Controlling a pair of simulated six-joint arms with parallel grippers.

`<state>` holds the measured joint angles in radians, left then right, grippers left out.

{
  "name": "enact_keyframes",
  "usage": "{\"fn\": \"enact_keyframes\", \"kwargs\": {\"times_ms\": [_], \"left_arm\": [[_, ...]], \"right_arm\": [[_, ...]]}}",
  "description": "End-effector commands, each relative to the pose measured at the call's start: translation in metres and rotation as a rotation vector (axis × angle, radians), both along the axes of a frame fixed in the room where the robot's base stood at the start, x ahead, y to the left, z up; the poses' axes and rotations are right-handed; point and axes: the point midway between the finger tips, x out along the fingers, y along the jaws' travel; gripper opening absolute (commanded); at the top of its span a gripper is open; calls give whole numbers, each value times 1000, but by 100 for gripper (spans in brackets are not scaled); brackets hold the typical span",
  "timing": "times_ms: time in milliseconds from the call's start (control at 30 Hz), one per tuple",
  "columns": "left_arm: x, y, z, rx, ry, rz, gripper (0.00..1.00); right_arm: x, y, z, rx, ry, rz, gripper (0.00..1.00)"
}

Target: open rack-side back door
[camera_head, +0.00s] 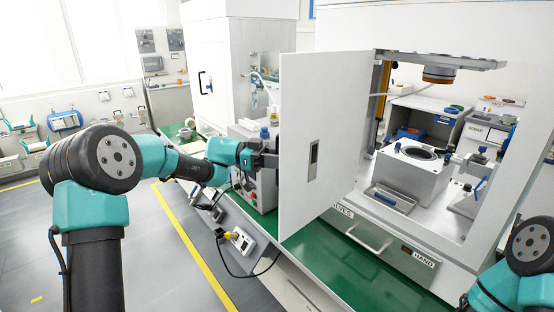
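A tall white door panel (318,110) with a grey recessed handle (313,160) stands swung outward at the left of the white press cabinet (430,30). The cabinet's opening beside it shows the inside. I cannot tell whether this panel is the rack-side back door. My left gripper (267,160) is at the panel's left edge, below mid-height. Its fingertips meet or pass behind that edge, so contact and finger opening are unclear. My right arm (520,265) shows at the lower right; its gripper is out of view.
Inside the cabinet are a white block with a round opening (410,165), a metal tray (390,197) and an overhead press head (439,74). A white machine (235,60) stands behind my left arm. The green base (345,270) runs below the panel. Grey floor is clear at left.

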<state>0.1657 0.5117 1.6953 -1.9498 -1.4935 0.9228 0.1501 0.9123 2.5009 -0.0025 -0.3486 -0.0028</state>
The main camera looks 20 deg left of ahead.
Motion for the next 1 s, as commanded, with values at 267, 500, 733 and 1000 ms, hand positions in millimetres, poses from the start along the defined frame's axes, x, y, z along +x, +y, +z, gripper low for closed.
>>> {"fn": "enact_keyframes", "kwargs": {"times_ms": [267, 500, 733, 1000], "left_arm": [[1, 9, 0, -1, -1, 1, 29], [1, 45, -1, 0, -1, 5, 29], [0, 90, -1, 0, -1, 6, 29], [0, 141, -1, 0, -1, 6, 29]], "right_arm": [[0, 0, 0, 0, 0, 0, 54], [0, 0, 0, 0, 0, 0, 54], [0, 0, 0, 0, 0, 0, 54], [0, 0, 0, 0, 0, 0, 54]]}}
